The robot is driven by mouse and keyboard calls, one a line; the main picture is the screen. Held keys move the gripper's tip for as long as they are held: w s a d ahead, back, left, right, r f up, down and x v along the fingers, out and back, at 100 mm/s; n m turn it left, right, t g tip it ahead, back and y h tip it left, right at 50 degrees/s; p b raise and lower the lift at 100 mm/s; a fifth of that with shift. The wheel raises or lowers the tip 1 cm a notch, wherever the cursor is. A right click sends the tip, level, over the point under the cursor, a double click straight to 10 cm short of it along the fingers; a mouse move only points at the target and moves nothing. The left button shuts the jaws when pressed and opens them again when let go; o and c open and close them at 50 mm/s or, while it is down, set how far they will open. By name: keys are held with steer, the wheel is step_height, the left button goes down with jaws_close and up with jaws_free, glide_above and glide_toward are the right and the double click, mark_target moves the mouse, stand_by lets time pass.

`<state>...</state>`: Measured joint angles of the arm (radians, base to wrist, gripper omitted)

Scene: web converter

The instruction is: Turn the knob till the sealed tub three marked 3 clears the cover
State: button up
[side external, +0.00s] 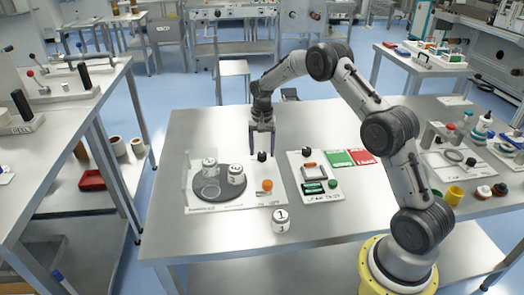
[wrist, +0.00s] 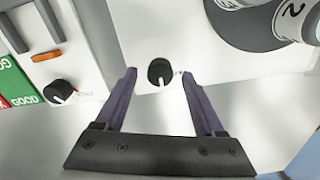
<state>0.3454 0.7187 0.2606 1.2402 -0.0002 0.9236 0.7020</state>
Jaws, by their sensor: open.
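The black knob (side external: 261,156) stands at the back right of the white station plate. In the wrist view the knob (wrist: 160,72), with a white pointer line, appears between my fingertips. My gripper (side external: 262,147) points down over it, open and empty; the fingers (wrist: 159,78) show a gap on both sides. Two white tubs (side external: 209,167) (side external: 236,174) stand on a dark round turntable (side external: 216,195). A clear cover (side external: 194,177) stands at its left. I cannot make out a tub marked 3 on the turntable.
A white tub (side external: 281,222) with a 1 on top stands on the table in front. The front table is mostly clear.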

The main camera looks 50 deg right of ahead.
mark_target(262, 153)
step_height(262, 153, up, 13)
stand_by(0.3)
